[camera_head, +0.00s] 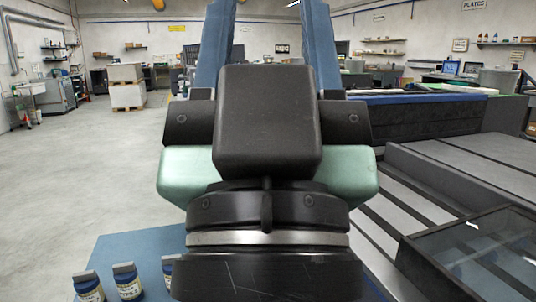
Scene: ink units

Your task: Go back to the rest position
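My gripper (268,32) fills the middle of the head view, seen from behind. Its black body and pale green sides lie close to the camera. Two blue fingers stand apart with a clear gap between them. Only the distant room shows in that gap, and I see nothing held. The fingers run up to the top edge of the picture, so their very ends may be cut off.
Small blue-labelled ink containers (128,281) stand on a blue surface (135,250) at lower left, partly hidden by my arm. A large dark machine (440,190) fills the right. A white stack on a pallet (127,90) stands far left. The grey floor at left is open.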

